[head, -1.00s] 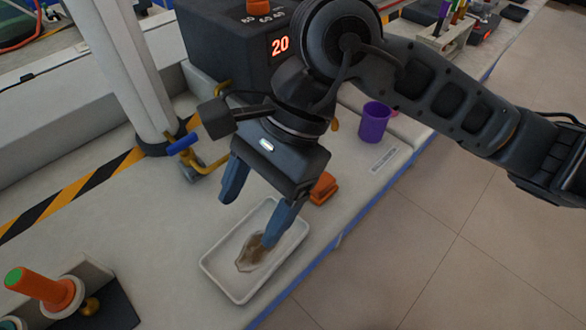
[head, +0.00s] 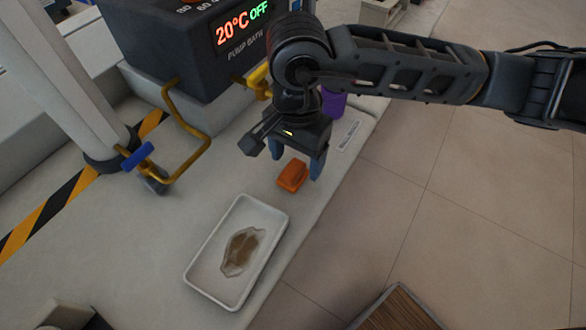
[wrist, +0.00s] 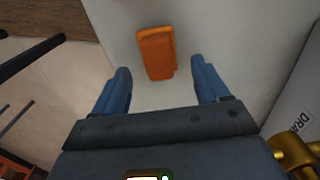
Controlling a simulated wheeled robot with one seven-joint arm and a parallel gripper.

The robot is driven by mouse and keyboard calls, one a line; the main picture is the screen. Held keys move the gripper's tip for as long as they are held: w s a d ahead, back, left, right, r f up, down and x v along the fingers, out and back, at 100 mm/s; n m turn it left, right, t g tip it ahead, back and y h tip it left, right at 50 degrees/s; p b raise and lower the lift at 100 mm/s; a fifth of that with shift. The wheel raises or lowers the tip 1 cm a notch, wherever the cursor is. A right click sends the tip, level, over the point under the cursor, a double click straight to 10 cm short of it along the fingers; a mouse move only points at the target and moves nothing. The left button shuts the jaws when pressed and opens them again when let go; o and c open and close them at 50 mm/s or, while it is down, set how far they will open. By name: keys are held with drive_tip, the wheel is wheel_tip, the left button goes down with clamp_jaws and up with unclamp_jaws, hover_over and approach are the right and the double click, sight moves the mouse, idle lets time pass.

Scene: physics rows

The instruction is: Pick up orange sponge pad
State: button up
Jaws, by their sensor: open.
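The orange sponge pad (head: 292,175) lies on the pale bench top near its front edge, just beyond the white tray. In the head view my gripper (head: 295,170) is above and close to the pad, with its blue fingers pointing down. In the wrist view the orange pad (wrist: 157,53) lies ahead of and between the two spread fingers (wrist: 163,85), touching neither. My gripper is open and empty. The exact height of the fingertips above the bench is hard to tell.
A yellow pipe loop (head: 205,140) and a black pump bath (head: 185,50) stand to the left and behind. A purple cup (head: 333,103) is behind my gripper.

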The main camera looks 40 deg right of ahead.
drive_tip(key=shift+f, duration=1.15)
drive_tip(key=shift+c, duration=0.3)
drive_tip(key=c, duration=1.1)
